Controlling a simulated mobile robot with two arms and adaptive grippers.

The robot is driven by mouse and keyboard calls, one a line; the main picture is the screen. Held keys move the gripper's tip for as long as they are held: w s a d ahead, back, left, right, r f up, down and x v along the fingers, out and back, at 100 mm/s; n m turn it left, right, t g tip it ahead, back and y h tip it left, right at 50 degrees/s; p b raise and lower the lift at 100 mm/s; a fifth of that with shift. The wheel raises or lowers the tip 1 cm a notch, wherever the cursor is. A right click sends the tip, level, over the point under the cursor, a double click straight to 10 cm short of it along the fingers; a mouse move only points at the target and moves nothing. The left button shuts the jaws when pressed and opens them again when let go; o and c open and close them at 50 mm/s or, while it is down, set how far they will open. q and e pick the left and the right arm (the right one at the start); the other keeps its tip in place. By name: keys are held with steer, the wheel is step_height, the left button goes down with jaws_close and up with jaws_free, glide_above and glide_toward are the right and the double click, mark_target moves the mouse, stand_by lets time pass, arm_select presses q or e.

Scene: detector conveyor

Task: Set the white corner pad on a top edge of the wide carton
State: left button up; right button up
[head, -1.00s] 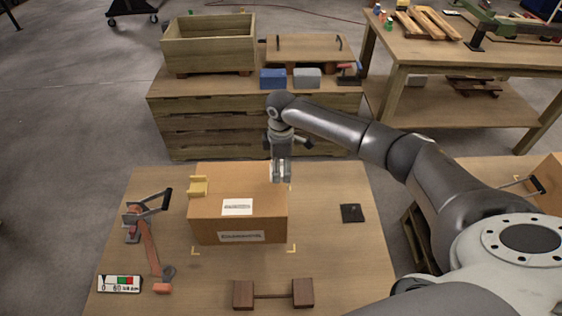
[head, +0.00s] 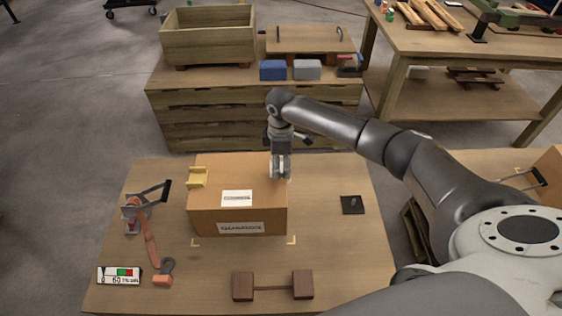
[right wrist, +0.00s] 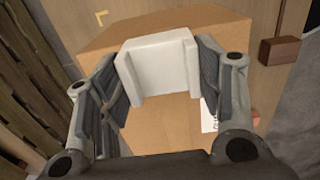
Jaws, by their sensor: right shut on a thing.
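The wide carton (head: 220,176) is a brown box on the near table, with white labels on top and front. My right gripper (head: 281,177) is over the carton's right top edge, pointing down. In the right wrist view my right gripper (right wrist: 160,88) is shut on the white corner pad (right wrist: 158,65), a white U-shaped block, with the carton (right wrist: 168,118) close beneath. I cannot tell whether the pad touches the carton. In the head view the fingers mostly hide the pad. A yellow corner pad (head: 198,176) sits on the carton's left top edge. My left gripper is not in view.
An orange strap tool (head: 150,235) and a small gauge card (head: 120,275) lie left of the carton. Two joined dark wooden blocks (head: 273,286) lie in front. A black plate (head: 352,205) lies to the right, with bare tabletop around it.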

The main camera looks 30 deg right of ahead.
mark_target(281, 168)
steer(key=shift+f+b, duration=0.9)
steer(key=shift+f, duration=1.15)
steer(key=o, duration=1.1)
step_height(281, 168, up, 12)
steer(key=shift+s+f, duration=0.1)
steer(key=shift+f, duration=0.05)
